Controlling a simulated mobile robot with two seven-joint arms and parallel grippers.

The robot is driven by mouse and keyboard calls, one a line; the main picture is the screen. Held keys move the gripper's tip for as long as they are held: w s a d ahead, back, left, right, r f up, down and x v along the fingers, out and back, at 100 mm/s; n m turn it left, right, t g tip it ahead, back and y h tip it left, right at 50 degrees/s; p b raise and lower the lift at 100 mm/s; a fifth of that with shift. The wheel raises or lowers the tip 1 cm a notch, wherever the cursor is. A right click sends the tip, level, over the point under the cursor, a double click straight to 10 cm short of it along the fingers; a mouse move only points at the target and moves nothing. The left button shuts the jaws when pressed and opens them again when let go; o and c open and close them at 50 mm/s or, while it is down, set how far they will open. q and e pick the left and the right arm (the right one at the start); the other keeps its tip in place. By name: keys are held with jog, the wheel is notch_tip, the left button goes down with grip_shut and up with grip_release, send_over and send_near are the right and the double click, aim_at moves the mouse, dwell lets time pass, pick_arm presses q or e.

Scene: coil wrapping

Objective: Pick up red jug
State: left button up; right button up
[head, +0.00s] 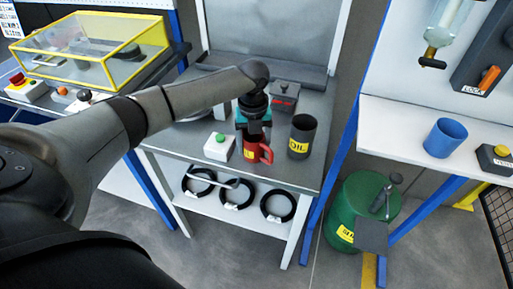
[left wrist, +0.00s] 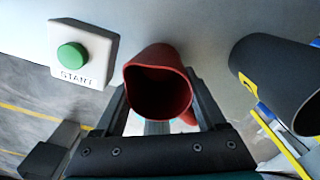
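The red jug (head: 251,151) stands on the grey metal table, with a yellow label and a handle at its right. My left gripper (head: 254,128) is directly above it, pointing down, and hides part of its top. In the left wrist view the jug (left wrist: 158,85) shows its open mouth between the two fingers of my left gripper (left wrist: 158,105). The fingers are spread, one on each side of the jug; a firm hold is not visible. My right gripper is in neither view.
A white box with a green START button (head: 219,146) stands left of the jug, and a dark OIL container (head: 301,137) stands right. A grey box (head: 285,97) is behind. Black coils (head: 237,194) lie on the shelf below. A green drum (head: 362,205) stands right.

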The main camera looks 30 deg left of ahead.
pick_arm(q)
jog(key=c, duration=0.9)
